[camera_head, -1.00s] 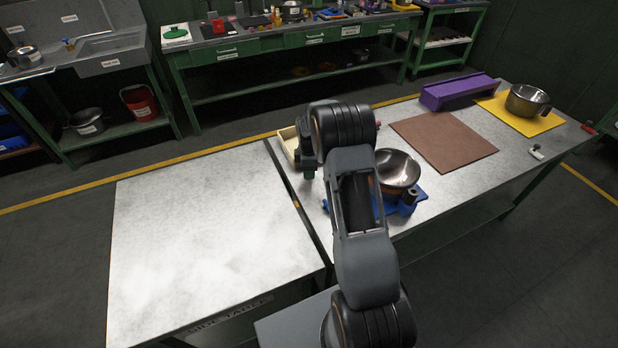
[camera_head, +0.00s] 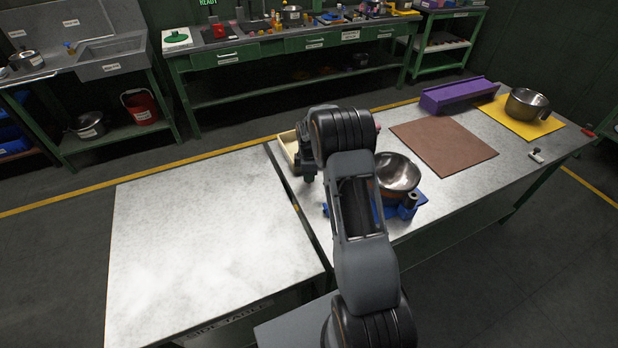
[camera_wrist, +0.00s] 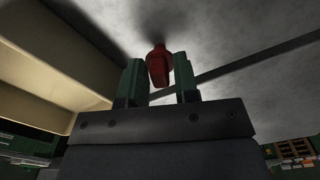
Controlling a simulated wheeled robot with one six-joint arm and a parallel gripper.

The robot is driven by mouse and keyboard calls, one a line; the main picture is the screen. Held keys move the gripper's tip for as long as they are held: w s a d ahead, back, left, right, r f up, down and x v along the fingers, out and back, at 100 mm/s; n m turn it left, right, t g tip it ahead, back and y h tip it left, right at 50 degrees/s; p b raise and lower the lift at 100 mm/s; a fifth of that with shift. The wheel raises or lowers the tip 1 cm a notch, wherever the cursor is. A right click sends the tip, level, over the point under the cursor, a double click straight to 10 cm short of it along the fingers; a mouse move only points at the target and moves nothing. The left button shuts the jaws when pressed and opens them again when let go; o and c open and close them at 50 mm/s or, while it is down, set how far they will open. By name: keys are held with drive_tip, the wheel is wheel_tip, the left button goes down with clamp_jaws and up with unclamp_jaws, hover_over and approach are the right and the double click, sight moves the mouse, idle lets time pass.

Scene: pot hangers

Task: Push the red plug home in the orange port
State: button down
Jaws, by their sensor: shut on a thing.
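The red plug (camera_wrist: 160,70) stands between the two green-tipped fingers of my gripper (camera_wrist: 159,62) in the wrist view. The fingers are shut on it, and its narrower end points away from my gripper towards a grey surface with a dark shadow. I cannot tell whether the plug touches that surface. In the head view my arm hides most of the gripper, which is beside the pale wooden tray at the near table's left end. I cannot make out the orange port in either view.
The pale tray (camera_head: 286,146) is close by; a pale wall (camera_wrist: 50,60) fills the wrist view's left. A brown mat (camera_head: 445,145) lies beyond. The side table (camera_head: 210,240) is bare.

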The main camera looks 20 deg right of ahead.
drive_tip(key=shift+r+p, duration=0.5)
drive_tip(key=shift+r, duration=0.45)
idle(0.6)
drive_tip(key=shift+r+p, duration=1.5)
drive_tip(key=shift+r, duration=1.05)
